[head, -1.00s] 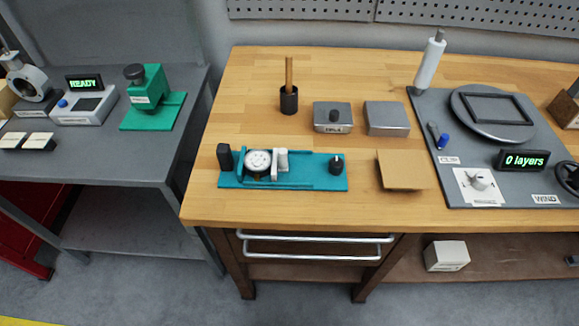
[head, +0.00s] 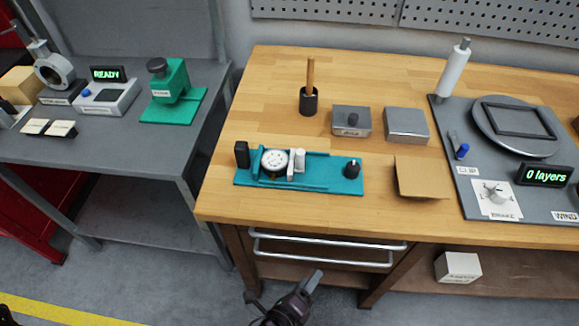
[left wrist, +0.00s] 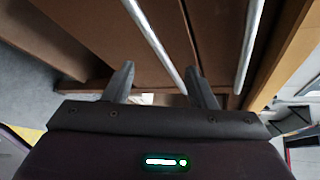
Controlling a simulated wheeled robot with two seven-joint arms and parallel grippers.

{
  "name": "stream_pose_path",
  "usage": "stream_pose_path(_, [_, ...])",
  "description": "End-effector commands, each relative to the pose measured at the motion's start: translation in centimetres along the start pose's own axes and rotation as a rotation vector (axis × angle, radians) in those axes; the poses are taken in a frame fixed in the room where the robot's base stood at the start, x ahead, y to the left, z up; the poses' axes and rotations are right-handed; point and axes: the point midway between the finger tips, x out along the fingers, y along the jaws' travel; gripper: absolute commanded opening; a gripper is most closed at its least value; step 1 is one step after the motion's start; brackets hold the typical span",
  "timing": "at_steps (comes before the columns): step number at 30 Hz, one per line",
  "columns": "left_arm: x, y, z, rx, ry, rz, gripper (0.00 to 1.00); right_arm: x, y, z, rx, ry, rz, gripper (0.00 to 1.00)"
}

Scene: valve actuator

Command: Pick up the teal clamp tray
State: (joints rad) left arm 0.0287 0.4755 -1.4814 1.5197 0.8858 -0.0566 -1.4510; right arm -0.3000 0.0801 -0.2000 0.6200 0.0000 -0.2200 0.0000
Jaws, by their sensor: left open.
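The teal clamp tray (head: 330,180) lies on the wooden workbench near its front edge in the head view. A round white dial and a pale block stand on its left part, with a black block at its left end and a black knob at its right end. My left gripper (head: 283,284) is low in front of the bench drawers, below the tabletop and apart from the tray. In the left wrist view its two fingers (left wrist: 160,82) are spread and empty, facing the drawer fronts. My right gripper is not in view.
Two metal drawer handles (head: 320,250) run under the bench's front edge, close to my left gripper. A cardboard piece (head: 420,178) lies right of the tray. Grey boxes (head: 352,121) and a black cup with a stick (head: 309,101) stand behind it.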

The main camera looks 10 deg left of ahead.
Motion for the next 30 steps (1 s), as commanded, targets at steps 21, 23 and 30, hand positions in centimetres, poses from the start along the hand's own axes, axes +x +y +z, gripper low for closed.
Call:
stream_pose_path(21, [-6.5, -16.0, 20.1, 1.001, -0.440, 0.206, 0.51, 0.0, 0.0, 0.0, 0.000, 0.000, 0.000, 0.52])
stream_pose_path(23, [-6.5, -15.8, 22.6, 1.042, -0.484, 0.222, 0.51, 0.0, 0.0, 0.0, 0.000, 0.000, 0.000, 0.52])
stream_pose_path(30, [-6.0, -15.9, 27.5, 1.108, -0.568, 0.241, 0.51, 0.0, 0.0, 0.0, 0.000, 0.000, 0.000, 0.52])
